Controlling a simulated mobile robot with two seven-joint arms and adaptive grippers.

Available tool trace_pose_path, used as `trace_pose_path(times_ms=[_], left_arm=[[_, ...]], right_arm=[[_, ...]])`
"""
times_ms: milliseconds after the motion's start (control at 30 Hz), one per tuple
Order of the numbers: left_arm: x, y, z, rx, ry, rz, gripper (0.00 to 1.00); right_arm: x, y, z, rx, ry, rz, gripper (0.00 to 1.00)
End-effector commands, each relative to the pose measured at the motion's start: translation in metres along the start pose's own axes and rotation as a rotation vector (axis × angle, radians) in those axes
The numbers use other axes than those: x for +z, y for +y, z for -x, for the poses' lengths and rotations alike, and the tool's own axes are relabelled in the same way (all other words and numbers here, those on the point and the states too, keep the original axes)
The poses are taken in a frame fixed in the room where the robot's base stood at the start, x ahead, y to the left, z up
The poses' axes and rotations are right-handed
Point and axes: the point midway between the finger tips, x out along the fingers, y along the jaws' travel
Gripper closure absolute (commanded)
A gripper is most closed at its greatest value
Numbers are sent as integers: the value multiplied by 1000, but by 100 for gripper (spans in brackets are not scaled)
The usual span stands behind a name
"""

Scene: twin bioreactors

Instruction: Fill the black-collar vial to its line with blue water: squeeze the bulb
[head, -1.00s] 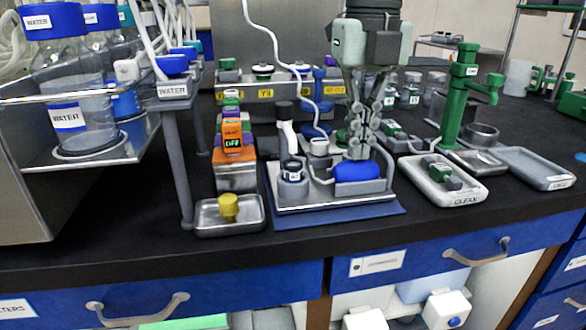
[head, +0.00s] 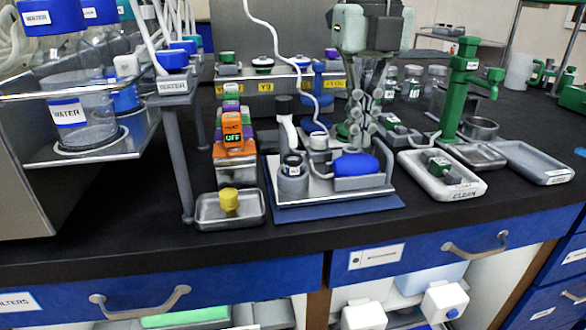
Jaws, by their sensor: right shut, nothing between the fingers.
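The blue squeeze bulb (head: 356,165) sits in a grey cradle on the right side of a metal-topped station (head: 325,197). It looks full and round. A small vial with a dark collar (head: 292,165) stands upright in a grey holder at the station's left; its fill level and line are too small to read. My right gripper (head: 358,142) is shut and empty, pointing down just above and behind the bulb, apart from it as far as I can tell. My left gripper is out of view.
A metal tray with a yellow knob (head: 229,203) and an orange meter (head: 234,134) stand to the left. Thin tubing rises behind the station.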

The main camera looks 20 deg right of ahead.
Motion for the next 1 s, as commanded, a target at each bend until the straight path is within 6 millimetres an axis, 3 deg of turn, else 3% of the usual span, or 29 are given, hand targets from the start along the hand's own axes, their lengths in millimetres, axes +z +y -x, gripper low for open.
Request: trace_pose_path(times_ms=[467, 1000], left_arm=[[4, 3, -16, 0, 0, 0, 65], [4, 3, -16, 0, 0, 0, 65]], right_arm=[[0, 0, -20, -1, 1, 0, 100], [0, 0, -20, 0, 1, 0, 100]])
